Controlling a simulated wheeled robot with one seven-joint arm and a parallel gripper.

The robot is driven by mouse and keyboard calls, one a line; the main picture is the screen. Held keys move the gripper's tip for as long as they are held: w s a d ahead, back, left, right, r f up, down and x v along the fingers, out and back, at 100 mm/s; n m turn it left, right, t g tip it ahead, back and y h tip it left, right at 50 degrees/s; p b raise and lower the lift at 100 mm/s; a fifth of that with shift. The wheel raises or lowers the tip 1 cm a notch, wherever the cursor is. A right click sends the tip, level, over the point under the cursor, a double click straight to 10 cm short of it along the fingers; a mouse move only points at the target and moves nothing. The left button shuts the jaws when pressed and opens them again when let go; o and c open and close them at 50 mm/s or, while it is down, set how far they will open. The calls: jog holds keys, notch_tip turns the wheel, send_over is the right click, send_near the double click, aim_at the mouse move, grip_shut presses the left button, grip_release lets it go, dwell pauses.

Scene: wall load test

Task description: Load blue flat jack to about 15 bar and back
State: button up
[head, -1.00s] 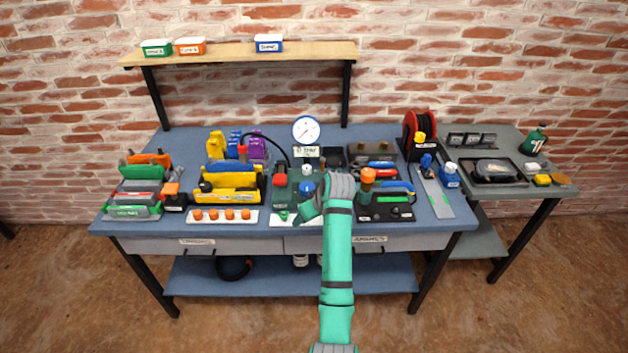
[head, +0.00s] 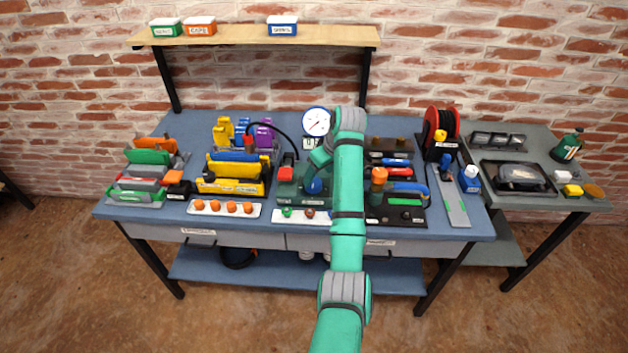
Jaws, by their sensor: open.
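A white round gauge (head: 317,121) stands at the back middle of the bench, partly behind my arm. A black hose (head: 272,126) arcs left from the unit towards a yellow rack (head: 229,187) holding blue, yellow and red flat pieces. Which piece is the blue flat jack I cannot tell. My gripper (head: 318,163) is open, above the unit close to the blue knob; its fingertips are hard to make out. Contact cannot be told.
A white strip with orange knobs (head: 222,208) lies at the front. A green-grey rack (head: 140,190) stands left. A tool tray (head: 397,215) and red reel (head: 440,125) stand right. A shelf (head: 225,37) holds small boxes.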

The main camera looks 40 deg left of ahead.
aim_at(313, 183)
jog(key=shift+x, duration=2.75)
jog(key=shift+a, duration=0.1)
jog(key=shift+c, duration=0.3)
jog(key=c, duration=1)
